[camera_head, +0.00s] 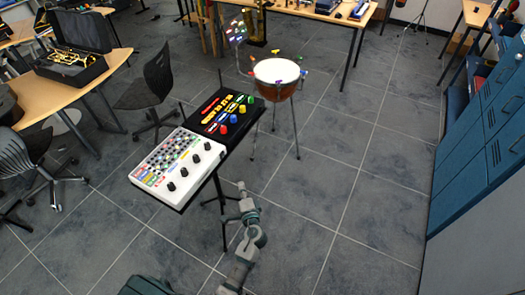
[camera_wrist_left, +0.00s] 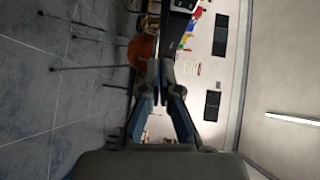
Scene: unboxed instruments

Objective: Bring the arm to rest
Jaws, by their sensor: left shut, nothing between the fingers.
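My left arm (camera_head: 250,238) rises from the bottom middle of the head view, just right of the instrument stand. Its gripper shows small there, and its fingers are hard to make out. In the left wrist view my left gripper (camera_wrist_left: 160,68) is shut, with its two fingers together and nothing between them. A white control panel (camera_head: 178,165) with coloured pads and black knobs lies on the stand, left of the arm. A black panel (camera_head: 228,117) with coloured knobs adjoins it behind. My right gripper is in neither view.
A copper kettledrum (camera_head: 277,84) stands behind the panels; its bowl also shows in the left wrist view (camera_wrist_left: 142,50). Office chairs (camera_head: 153,88) and a wooden table with an open black case (camera_head: 72,62) are at left. Blue cabinets (camera_head: 490,145) line the right. Floor right of the arm is clear.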

